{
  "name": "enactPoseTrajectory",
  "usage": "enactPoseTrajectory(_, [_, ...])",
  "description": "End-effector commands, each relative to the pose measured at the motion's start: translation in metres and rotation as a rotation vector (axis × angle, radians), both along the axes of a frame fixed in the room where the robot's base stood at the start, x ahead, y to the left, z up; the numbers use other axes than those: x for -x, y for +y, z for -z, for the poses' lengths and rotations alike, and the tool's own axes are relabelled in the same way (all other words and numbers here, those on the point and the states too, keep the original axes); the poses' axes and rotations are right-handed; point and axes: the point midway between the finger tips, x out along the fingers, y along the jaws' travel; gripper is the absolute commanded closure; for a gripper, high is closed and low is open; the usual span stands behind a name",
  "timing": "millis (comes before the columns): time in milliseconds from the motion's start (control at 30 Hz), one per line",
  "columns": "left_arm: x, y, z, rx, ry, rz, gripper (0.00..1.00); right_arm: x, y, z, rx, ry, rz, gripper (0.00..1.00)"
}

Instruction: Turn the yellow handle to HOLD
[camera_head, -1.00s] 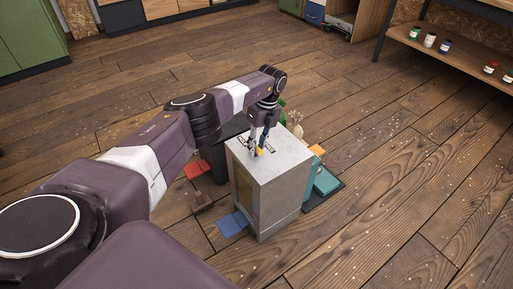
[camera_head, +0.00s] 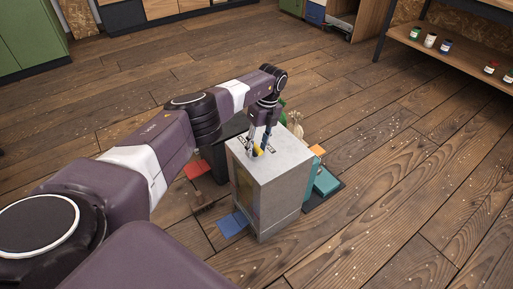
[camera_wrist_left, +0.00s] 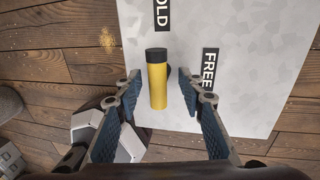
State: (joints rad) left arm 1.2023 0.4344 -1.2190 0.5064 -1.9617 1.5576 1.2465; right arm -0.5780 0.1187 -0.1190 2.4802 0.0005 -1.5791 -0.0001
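The yellow handle (camera_wrist_left: 157,86) with a dark end cap lies between the two open fingers of my left gripper (camera_wrist_left: 158,100) in the left wrist view, with a gap on each side. It sits over the pale top of a box-shaped stand (camera_wrist_left: 240,100). A black label reading FREE (camera_wrist_left: 209,70) is to the right of the handle, and a partly cut-off label ending in OLD (camera_wrist_left: 162,13) is beyond its capped end. In the head view, my left gripper (camera_head: 262,143) points down over the stand's top (camera_head: 285,165), around the small yellow handle (camera_head: 258,150).
Red (camera_head: 197,170), blue (camera_head: 232,224) and teal (camera_head: 325,184) pieces lie around the stand's foot. A shelf with several small jars (camera_head: 445,46) stands at the upper right. The wooden floor to the right is clear.

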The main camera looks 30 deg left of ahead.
Motion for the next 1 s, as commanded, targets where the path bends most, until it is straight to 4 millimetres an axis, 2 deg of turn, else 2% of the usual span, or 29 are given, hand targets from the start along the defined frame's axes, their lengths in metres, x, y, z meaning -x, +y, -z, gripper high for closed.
enactPoseTrajectory(167, [-0.007,-0.001,-0.028,-0.001,-0.006,0.000,0.64,0.001,0.000,0.000,0.001,0.002,-0.001,0.60])
enactPoseTrajectory(400, [-0.016,-0.005,-0.079,-0.001,-0.004,-0.001,0.64,0.001,0.000,0.001,0.001,0.003,-0.001,0.60])
enactPoseTrajectory(533, [-0.019,-0.007,-0.099,-0.001,-0.003,-0.002,0.64,0.001,0.000,0.001,0.001,0.003,-0.002,0.60])
enactPoseTrajectory(700, [-0.021,-0.007,-0.112,-0.001,-0.001,-0.003,0.64,0.001,0.000,0.001,0.001,0.003,-0.002,0.60])
enactPoseTrajectory(1000, [-0.021,-0.008,-0.114,-0.001,0.001,-0.002,0.64,0.001,0.000,0.001,0.001,0.004,-0.002,0.60])
